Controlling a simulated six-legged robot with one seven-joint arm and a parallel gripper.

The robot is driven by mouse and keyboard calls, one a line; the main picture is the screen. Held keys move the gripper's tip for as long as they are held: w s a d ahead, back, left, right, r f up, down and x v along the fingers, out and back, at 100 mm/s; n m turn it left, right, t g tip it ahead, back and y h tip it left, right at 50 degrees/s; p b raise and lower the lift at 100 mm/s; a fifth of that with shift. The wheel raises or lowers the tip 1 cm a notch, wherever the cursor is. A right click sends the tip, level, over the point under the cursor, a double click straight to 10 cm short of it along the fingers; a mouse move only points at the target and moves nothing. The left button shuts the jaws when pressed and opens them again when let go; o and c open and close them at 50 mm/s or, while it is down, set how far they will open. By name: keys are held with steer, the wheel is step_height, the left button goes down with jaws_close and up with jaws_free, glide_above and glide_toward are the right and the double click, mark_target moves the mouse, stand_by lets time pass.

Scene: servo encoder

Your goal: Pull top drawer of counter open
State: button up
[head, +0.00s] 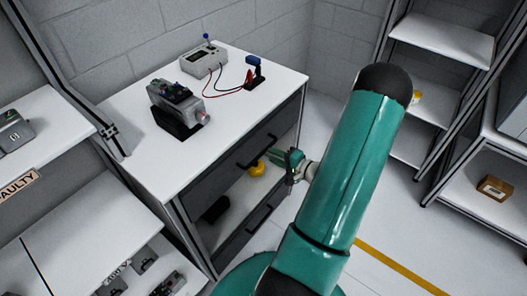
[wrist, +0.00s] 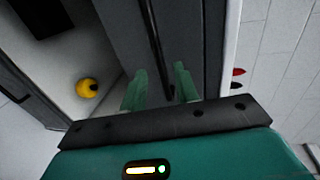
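The counter (head: 150,155) has a white top and dark grey drawer fronts. Its top drawer (head: 225,172) looks shut, with a black bar handle (head: 257,150) across its front. My gripper (head: 283,156) is at the right of that handle in the head view, close to the drawer front. In the wrist view my gripper (wrist: 158,88) is open, its two green fingers apart on either side of the line of the handle (wrist: 152,40). I cannot tell whether either finger touches it.
A motor-like device (head: 178,108) and a grey box (head: 204,60) stand on the counter. Shelves flank it; floor at right is clear.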

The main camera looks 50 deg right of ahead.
mark_target(265, 152)
steer(key=x, duration=0.5)
steer(key=shift+w, duration=0.25)
jaws_close()
